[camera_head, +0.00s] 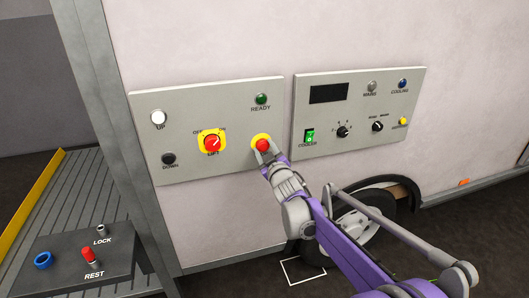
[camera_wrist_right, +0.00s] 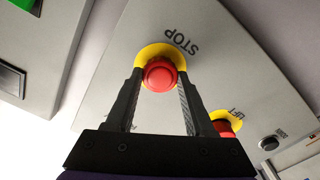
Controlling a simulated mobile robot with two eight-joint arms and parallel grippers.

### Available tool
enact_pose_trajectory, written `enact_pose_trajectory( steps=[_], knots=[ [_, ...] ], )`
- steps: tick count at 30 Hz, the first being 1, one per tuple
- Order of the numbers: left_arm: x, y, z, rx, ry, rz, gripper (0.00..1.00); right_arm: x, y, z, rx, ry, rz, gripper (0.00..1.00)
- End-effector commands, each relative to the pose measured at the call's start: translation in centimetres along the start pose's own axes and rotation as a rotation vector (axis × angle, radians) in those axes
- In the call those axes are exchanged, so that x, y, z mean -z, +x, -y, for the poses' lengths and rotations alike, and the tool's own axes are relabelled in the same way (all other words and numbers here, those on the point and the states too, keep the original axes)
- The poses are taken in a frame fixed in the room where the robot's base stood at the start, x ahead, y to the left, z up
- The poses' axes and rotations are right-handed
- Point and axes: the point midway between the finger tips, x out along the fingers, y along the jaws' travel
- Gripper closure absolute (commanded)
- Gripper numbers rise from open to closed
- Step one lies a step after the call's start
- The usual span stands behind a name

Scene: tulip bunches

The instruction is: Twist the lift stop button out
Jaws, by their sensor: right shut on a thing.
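The red lift stop button (camera_head: 263,144) sits on a yellow disc on the left grey panel (camera_head: 190,100), right of the LIFT switch (camera_head: 212,142). My right gripper (camera_head: 263,150) reaches up to it from the lower right. In the right wrist view, the red stop button (camera_wrist_right: 159,74) sits between the two dark fingers of my right gripper (camera_wrist_right: 160,84), one on each side. The word STOP shows beside its yellow disc (camera_wrist_right: 150,52). The fingers are shut on the button. My left gripper is not in view.
The left panel also has a white UP button (camera_head: 158,117), a black DOWN button (camera_head: 169,158) and a green READY lamp (camera_head: 261,99). A second panel (camera_head: 400,90) with a display and several controls is to the right. A dark box (camera_head: 80,265) stands at lower left.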

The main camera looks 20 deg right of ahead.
Motion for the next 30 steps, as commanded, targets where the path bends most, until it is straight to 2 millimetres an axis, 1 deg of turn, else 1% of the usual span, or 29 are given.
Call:
enact_pose_trajectory(
  steps=[6,12,19,30],
  knots=[
    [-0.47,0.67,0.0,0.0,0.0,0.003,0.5,-0.12,-0.04,0.04,0.0,0.145,0.001,1.0],
    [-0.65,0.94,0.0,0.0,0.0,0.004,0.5,-0.05,-0.01,-0.01,0.0,0.23,0.001,1.0],
    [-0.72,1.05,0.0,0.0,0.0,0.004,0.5,-0.01,-0.01,-0.03,0.0,0.272,0.0,1.0],
    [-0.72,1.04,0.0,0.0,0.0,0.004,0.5,0.02,0.0,-0.05,0.0,0.275,0.0,1.0]
  ],
)
